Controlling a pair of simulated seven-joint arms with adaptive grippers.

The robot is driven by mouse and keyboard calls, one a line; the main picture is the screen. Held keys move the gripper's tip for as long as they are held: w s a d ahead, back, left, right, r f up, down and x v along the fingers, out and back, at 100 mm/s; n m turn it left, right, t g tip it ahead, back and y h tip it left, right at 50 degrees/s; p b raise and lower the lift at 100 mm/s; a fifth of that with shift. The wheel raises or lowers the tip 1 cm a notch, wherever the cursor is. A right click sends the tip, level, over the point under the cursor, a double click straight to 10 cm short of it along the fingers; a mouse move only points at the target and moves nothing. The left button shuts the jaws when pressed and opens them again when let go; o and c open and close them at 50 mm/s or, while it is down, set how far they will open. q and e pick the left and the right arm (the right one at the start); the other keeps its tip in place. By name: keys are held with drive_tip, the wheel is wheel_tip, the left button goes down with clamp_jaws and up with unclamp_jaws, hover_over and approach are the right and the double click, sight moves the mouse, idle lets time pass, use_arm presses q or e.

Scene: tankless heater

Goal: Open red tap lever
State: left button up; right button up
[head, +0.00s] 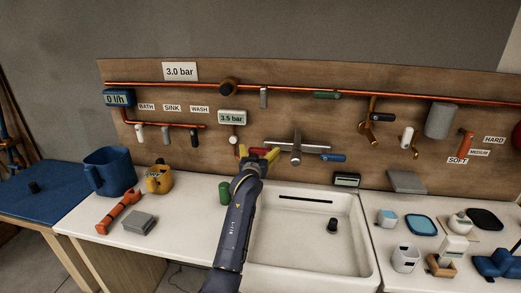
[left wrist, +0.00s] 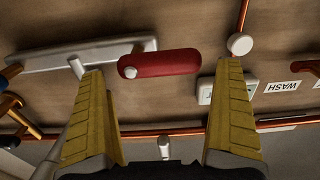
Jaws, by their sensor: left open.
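The red tap lever (left wrist: 160,63) shows in the left wrist view as a rounded red bar attached to the end of the grey tap body (left wrist: 85,54). In the head view it is mostly hidden behind my left gripper (head: 260,154). That gripper is open, with its yellow fingers (left wrist: 165,75) spread on either side of the lever's span in the wrist view. I cannot tell whether either finger touches it. The tap (head: 297,147) is on the wooden panel above the sink, with a blue lever (head: 333,157) at its right end. My right gripper is out of view.
The white sink (head: 305,240) lies below the tap with a dark cylinder (head: 332,225) in it. A green cylinder (head: 224,192) stands beside my left arm. Copper pipes (head: 180,86) and a 3.5 bar display (head: 232,117) are on the panel. A blue jug (head: 110,172) stands left.

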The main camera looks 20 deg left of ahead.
use_arm(q)
drive_tip(key=shift+w+a, duration=0.15)
drive_tip(key=shift+w, duration=0.95)
drive_tip(key=c, duration=1.4)
